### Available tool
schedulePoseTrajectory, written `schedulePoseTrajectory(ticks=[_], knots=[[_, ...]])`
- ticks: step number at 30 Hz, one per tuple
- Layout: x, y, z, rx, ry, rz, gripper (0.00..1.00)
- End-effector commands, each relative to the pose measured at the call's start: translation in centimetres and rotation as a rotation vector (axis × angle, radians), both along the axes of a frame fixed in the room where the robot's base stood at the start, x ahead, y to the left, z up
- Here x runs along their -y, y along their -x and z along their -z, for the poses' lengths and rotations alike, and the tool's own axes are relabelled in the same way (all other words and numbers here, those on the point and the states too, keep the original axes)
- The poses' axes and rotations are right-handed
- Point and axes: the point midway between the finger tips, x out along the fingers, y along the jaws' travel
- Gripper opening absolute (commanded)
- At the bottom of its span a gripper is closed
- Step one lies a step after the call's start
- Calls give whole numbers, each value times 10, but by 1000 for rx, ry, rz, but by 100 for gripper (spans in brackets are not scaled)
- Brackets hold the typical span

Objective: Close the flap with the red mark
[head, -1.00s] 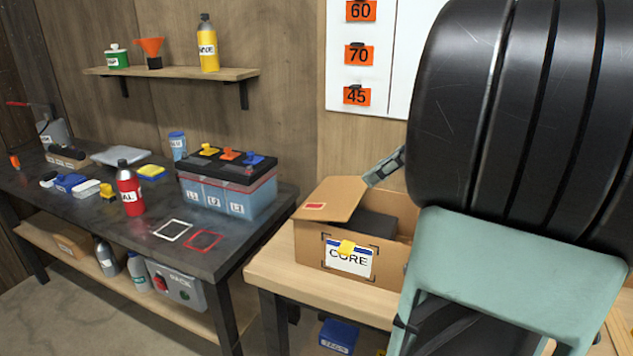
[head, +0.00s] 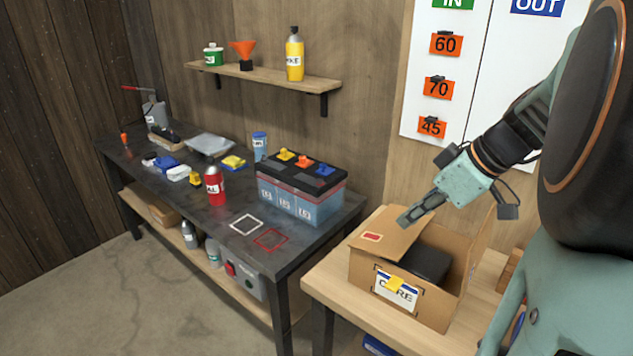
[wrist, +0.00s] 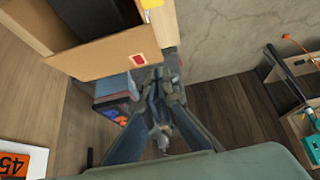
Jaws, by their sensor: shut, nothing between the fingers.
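The flap with the red mark (head: 385,233) is on the left side of the open cardboard box (head: 428,302). It slants over part of the opening, and its red mark (head: 371,237) faces up. The flap also shows in the wrist view (wrist: 110,60), with the red mark (wrist: 137,59) near its edge. A dark block (head: 427,262) sits inside the box. My gripper (head: 405,219) is shut and empty. Its tips are at the flap's far edge in the head view; I cannot tell whether they touch it. In the wrist view the fingers (wrist: 158,88) are beside the flap.
The box stands on a light wooden table (head: 340,290). A dark workbench (head: 225,220) to the left holds a battery (head: 300,190), a red bottle (head: 215,186) and other items. A wall shelf (head: 265,76) is above. A whiteboard (head: 475,80) hangs behind my arm.

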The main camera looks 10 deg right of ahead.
Motion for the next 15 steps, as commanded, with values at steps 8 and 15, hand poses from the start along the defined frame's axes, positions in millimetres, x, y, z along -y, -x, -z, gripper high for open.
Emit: schedulePoseTrajectory(ticks=[8,15], knots=[[-21,-25,51,-4,-3,0,0],[-15,-19,81,-2,-1,2,0]])
